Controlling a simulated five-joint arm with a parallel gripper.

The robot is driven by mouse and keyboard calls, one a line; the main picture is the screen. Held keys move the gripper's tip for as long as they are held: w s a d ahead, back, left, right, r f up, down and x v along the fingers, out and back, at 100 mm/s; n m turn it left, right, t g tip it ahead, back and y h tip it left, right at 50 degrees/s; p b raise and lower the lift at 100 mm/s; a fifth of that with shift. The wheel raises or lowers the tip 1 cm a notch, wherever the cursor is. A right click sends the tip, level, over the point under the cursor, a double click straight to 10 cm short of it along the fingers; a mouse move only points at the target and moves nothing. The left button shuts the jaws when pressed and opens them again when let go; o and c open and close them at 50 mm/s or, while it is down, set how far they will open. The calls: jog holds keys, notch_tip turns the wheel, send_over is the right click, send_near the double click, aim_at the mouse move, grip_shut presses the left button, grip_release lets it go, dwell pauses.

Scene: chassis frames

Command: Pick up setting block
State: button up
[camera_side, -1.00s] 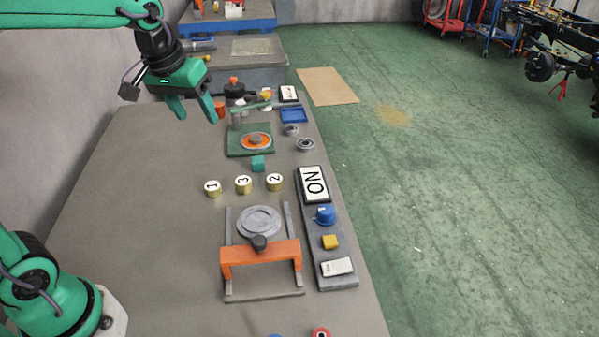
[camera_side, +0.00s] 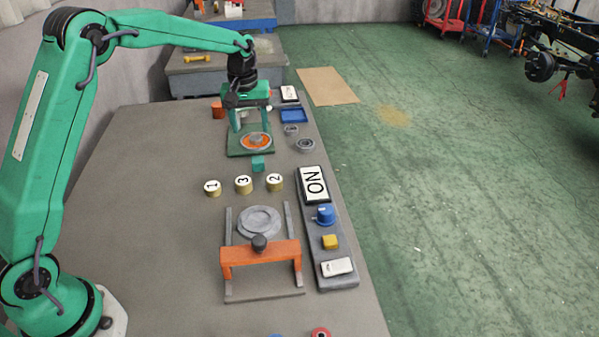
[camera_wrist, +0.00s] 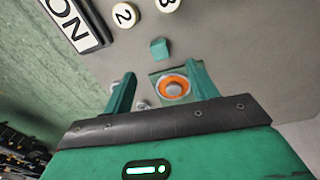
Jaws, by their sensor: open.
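A small teal block (camera_side: 258,164), likely the setting block, sits on the bench just in front of a green plate (camera_side: 237,152) that carries an orange ring with a grey centre (camera_side: 256,141). In the wrist view the teal block (camera_wrist: 159,48) lies beyond the fingertips, above the orange ring (camera_wrist: 173,87). My gripper (camera_side: 251,122) points down over the green plate, behind the block and apart from it. Its two fingers are spread, with nothing held between them in the wrist view (camera_wrist: 160,80).
Numbered brass discs (camera_side: 243,184) stand in front of the block. Nearer is an orange clamp frame (camera_side: 240,254) on rails with a grey disc (camera_side: 258,219). A panel with an ON sign (camera_side: 314,184) and a blue knob (camera_side: 325,214) lies right. The bench's left side is clear.

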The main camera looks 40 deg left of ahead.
jog(key=n, duration=0.1)
send_over(258, 159)
jog(key=shift+g, duration=0.3)
notch_tip(258, 159, down, 6)
jog(key=shift+w+a+r, duration=0.1)
jog(key=shift+a+r, duration=0.05)
jog(key=shift+s+f, duration=0.2)
jog(key=shift+f, duration=3.7)
jog(key=c, duration=1.2)
jog(key=shift+o, duration=0.2)
jog(key=shift+r, duration=0.2)
